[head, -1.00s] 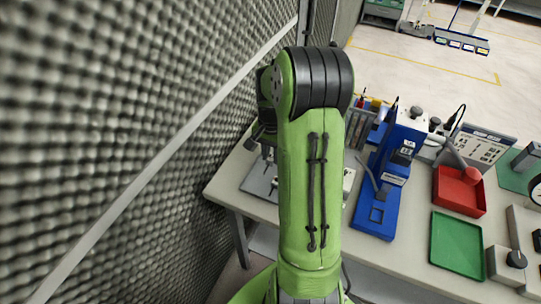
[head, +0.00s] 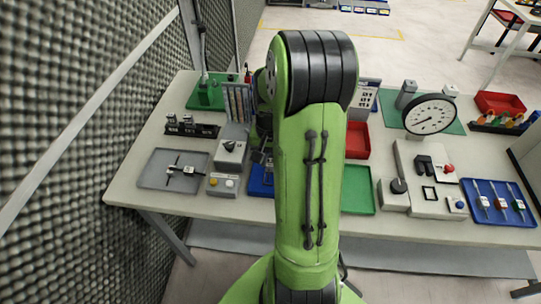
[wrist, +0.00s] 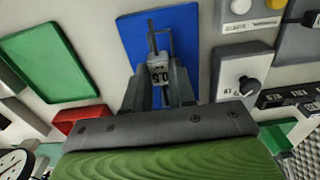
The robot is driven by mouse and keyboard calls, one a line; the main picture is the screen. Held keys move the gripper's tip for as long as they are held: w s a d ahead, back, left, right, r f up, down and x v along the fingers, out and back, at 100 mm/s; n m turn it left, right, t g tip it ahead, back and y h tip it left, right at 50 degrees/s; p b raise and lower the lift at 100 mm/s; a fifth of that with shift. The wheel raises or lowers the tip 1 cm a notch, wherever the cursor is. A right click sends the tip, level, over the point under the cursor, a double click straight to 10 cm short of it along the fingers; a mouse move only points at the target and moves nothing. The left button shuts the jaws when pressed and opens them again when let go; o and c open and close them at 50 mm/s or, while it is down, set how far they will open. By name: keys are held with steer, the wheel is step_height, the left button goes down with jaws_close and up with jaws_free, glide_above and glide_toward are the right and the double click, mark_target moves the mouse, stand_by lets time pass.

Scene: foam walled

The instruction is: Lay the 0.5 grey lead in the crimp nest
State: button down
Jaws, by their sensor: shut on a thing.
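In the wrist view my gripper (wrist: 160,88) is shut on a small grey block-like piece (wrist: 160,70) with a dark number label, seen upside down, apparently the grey lead marked 0.5. Thin grey metal parts stick out beyond the label; whether they belong to the lead or to the thing beneath is unclear. The gripper is over a blue base (wrist: 133,38); contact cannot be told. I cannot make out the crimp nest for certain.
Left of the blue base are a button box (head: 222,185), a knob box (head: 230,154) and a grey tray (head: 150,175). A green tray (head: 357,190) is to the right. Further right are a grey fixture (head: 425,205), a dial gauge (head: 431,116) and a blue tray (head: 512,215) with leads.

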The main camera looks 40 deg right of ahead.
mark_target(270, 171)
steer(key=shift+w+a, duration=0.1)
stand_by(0.3)
steer(key=shift+f+b, duration=1.9)
steer(key=shift+f, duration=0.35)
steer(key=shift+f+b, duration=0.55)
steer(key=shift+f, duration=0.1)
steer(key=c, duration=0.9)
jaws_free()
steer(key=shift+o, duration=0.2)
steer(key=shift+r, duration=0.1)
step_height(270, 171, up, 16)
steer(key=p, duration=0.4)
steer(key=shift+f, duration=0.2)
